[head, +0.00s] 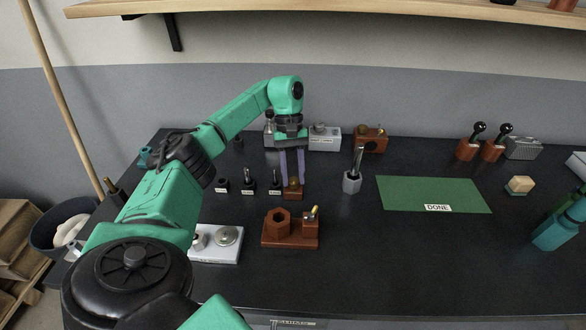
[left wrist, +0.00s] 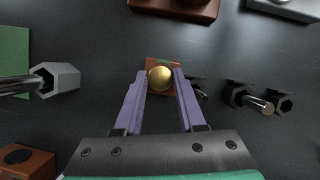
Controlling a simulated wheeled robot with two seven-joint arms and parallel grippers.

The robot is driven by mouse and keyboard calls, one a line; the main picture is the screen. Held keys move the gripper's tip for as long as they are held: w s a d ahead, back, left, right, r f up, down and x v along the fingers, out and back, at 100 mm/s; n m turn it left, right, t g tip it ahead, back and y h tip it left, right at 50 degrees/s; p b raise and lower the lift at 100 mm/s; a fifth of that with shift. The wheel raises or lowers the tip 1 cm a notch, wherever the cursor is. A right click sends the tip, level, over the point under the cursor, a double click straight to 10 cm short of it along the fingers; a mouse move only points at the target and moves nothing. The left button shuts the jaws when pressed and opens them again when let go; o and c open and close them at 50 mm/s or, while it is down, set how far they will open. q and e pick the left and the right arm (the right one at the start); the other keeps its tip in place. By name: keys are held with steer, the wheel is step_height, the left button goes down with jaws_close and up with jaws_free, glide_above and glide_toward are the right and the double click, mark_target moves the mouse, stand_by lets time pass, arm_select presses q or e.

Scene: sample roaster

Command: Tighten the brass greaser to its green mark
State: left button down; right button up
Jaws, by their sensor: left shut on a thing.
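The brass greaser (head: 292,183) has a round brass cap on a small red-brown base, in the middle of the bench. The left wrist view shows the cap (left wrist: 160,77) from above as a gold ball over its base (left wrist: 153,64). My left gripper (head: 292,181) points straight down from above. Its two purple fingers stand on either side of the cap, shut on it, as the left wrist view also shows (left wrist: 159,74). The green mark is too small to make out clearly.
A red-brown block with a hexagonal socket (head: 280,228) stands in front. Small black holders (head: 248,186) are left of the greaser, a grey hex holder with a tool (head: 352,184) to its right. A green DONE mat (head: 430,190) lies further right, bare except for its label.

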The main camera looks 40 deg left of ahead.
arm_select(q)
steer(key=shift+r, duration=0.1)
stand_by(0.4)
steer(key=c, duration=0.5)
jaws_free()
